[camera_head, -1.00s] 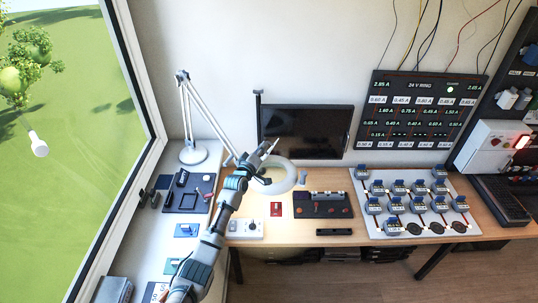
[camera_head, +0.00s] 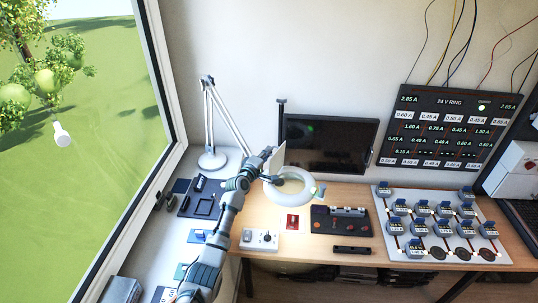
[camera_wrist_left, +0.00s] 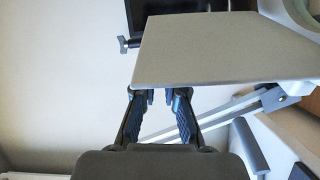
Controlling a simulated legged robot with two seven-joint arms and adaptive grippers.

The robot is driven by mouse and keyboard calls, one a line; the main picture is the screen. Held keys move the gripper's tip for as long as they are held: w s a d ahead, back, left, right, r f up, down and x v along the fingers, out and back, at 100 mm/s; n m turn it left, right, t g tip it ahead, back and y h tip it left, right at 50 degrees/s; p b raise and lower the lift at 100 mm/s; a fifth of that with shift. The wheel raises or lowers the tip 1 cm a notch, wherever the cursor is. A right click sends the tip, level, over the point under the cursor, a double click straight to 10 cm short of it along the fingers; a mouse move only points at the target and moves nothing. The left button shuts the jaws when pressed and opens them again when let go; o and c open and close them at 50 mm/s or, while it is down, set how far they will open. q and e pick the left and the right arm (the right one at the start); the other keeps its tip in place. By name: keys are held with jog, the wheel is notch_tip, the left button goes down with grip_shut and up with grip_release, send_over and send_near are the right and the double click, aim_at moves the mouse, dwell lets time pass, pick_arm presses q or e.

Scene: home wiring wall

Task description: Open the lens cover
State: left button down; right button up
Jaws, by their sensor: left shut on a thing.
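The magnifier lamp's white ring head (camera_head: 314,199) hangs over the desk on its jointed arm. The lens cover, a flat pale panel (camera_head: 275,160), stands tilted up at the left side of the ring. My left gripper (camera_head: 262,167) is at the panel's near edge, shut on it. In the left wrist view the cover (camera_wrist_left: 220,48) spreads out beyond the fingertips (camera_wrist_left: 160,97), and part of the white ring (camera_wrist_left: 300,12) shows at the upper right. The exact grip contact is partly hidden by the panel. My right gripper is not in view.
A dark monitor (camera_head: 330,145) stands behind the ring. The white lamp arm (camera_head: 230,118) rises at the left from its base. A red item (camera_head: 292,222), a dark tray (camera_head: 340,221) and a board of blue-topped modules (camera_head: 400,243) lie on the desk.

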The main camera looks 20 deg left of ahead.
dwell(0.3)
pick_arm(q)
jog(key=c, duration=1.2)
grip_release()
jog(key=shift+c, duration=0.2)
jog(key=shift+s, duration=0.1)
jog(key=s+a, duration=0.1)
jog(key=s, duration=0.6)
jog(key=shift+s+f, duration=0.15)
